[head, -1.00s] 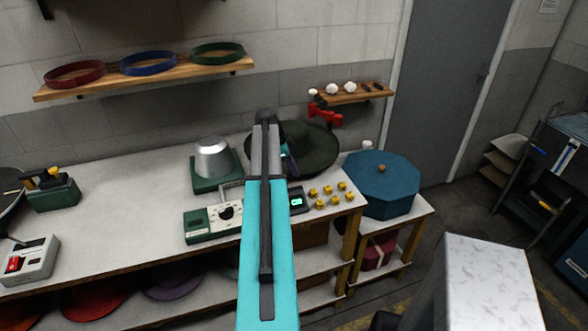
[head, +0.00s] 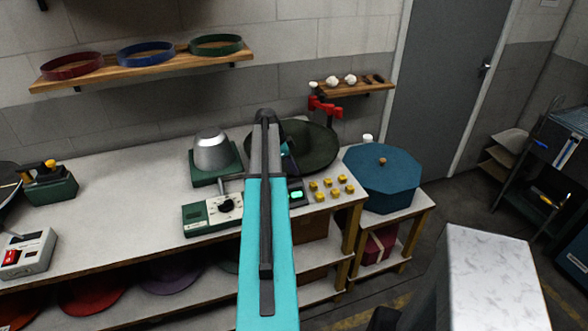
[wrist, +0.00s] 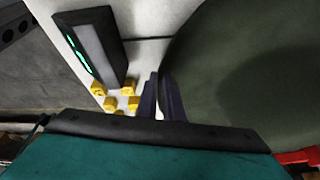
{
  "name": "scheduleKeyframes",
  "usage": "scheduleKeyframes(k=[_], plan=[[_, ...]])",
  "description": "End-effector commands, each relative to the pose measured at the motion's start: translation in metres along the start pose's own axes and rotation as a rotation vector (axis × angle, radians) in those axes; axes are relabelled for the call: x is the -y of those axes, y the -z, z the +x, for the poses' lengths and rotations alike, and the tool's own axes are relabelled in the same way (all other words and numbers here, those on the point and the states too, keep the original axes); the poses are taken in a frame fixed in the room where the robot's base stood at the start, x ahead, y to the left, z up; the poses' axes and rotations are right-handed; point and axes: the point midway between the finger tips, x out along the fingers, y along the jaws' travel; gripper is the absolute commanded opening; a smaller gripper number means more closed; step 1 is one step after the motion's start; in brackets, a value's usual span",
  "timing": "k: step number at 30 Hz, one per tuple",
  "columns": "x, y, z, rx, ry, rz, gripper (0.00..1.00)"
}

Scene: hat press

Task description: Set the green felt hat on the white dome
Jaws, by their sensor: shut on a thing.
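The dark green felt hat (head: 318,150) lies at the back right of the workbench, brim spread wide, partly hidden behind my arm. The pale, silvery-white dome (head: 212,148) stands on a green base to the left of the hat, apart from it. My gripper (head: 288,160) is mostly hidden by my arm in the head view. In the wrist view my gripper (wrist: 166,98) is shut on the near edge of the hat's brim (wrist: 240,60). I cannot tell whether the hat touches the bench.
A dial box (head: 212,213), a small green-lit display (head: 297,195) and several yellow blocks (head: 328,190) sit in front of the dome and hat. A blue octagonal box (head: 382,180) stands at right. Red clamps (head: 325,107) hang from the small shelf behind the hat.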

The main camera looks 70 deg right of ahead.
Motion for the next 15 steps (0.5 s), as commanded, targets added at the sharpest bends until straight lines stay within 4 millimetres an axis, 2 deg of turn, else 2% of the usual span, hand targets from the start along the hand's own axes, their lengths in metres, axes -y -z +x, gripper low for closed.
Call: scheduleKeyframes(k=[15], plan=[[0.0001,-0.0015,0.0036,0.0,0.001,0.0,0.0]])
